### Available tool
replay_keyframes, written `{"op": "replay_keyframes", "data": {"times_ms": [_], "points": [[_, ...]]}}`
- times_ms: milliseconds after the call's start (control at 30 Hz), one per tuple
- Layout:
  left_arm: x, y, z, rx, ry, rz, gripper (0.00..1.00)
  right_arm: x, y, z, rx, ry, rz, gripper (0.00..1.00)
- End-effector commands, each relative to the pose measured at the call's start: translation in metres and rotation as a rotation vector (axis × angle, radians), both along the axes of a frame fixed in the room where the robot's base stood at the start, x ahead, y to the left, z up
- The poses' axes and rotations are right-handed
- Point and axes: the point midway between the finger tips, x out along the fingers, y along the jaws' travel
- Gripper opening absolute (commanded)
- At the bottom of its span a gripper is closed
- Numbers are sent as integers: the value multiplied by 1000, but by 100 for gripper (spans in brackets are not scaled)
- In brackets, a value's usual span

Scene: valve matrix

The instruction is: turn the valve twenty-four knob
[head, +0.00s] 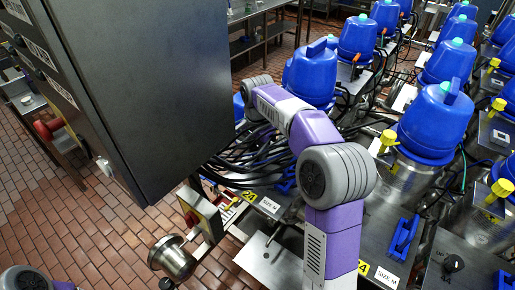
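A yellow tag (363,268) that seems to read 24 sits on the metal plate beside my arm, next to a SIZE M label (388,278). Another yellow tag (249,196), too small to read surely, lies farther left by a second SIZE M label (269,205). I cannot tell which knob belongs to valve twenty-four. My purple and grey arm rises from the bottom middle and bends back to the upper left; its gripper does not show. Only part of my other arm shows at the lower left.
A large dark cabinet (150,80) fills the upper left. Several blue-capped valves (428,122) stand in rows at the right, some with yellow handles (389,138). Black cables (255,150) run behind my arm. Brick floor (90,240) is open at the lower left.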

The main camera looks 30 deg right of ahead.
Motion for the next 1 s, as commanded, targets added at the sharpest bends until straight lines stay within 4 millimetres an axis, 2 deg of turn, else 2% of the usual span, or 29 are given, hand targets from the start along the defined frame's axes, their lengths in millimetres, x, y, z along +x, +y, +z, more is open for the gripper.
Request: {"op": "replay_keyframes", "data": {"times_ms": [500, 800, 1000], "points": [[0, 0, 39, 0, 0, 0, 43, 0, 0, 2, 1, 2, 438, 7], [0, 0, 52, 0, 0, 0, 43, 0, 0, 1, 0, 2, 644, 7], [0, 0, 56, 0, 0, 0, 43, 0, 0, 1, 0, 0, 722, 7]]}}
